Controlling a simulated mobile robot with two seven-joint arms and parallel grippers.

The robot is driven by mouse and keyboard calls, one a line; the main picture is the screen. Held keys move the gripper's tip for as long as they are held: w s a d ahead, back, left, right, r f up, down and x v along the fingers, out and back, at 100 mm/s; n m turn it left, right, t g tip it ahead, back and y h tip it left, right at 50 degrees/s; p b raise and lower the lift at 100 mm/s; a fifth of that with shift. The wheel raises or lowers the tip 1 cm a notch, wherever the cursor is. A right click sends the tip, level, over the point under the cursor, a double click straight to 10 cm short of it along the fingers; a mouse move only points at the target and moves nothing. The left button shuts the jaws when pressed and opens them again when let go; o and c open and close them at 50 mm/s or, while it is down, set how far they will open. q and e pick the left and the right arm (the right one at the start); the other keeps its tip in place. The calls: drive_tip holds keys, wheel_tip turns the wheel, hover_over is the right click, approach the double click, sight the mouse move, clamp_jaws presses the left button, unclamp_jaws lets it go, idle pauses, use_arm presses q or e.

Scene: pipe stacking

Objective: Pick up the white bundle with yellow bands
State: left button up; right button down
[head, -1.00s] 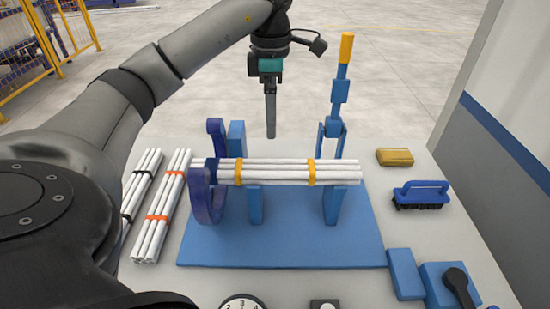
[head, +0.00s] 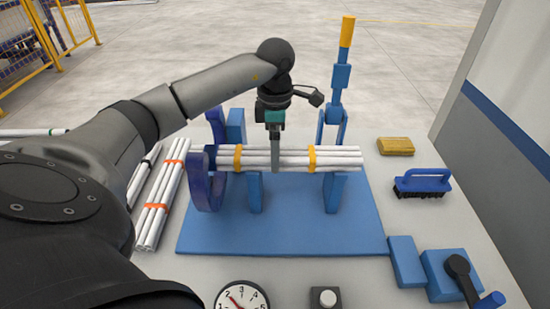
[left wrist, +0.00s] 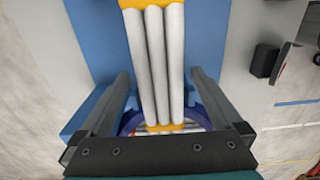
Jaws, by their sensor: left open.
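The white bundle with yellow bands (head: 335,157) lies level across blue supports on a blue base (head: 300,237), its left end at a dark blue ring-shaped piece (head: 207,192). My left gripper (head: 275,166) is over the middle of the bundle, between the two yellow bands. One finger shows in front of the pipes in the head view; the other is hidden. In the left wrist view, the open fingers (left wrist: 162,80) stand either side of the white bundle (left wrist: 155,60), with a gap on each side. My right gripper is not in view.
An orange-banded bundle (head: 163,195) and a black-banded bundle (head: 141,178) lie at left. A blue clamp lever with a yellow handle (head: 347,32) rises behind the bundle. A yellow block (head: 396,146) and blue brush (head: 423,182) lie right.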

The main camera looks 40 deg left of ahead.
use_arm(q)
drive_tip(key=shift+f, duration=0.8)
drive_tip(key=shift+r, duration=0.1)
clamp_jaws()
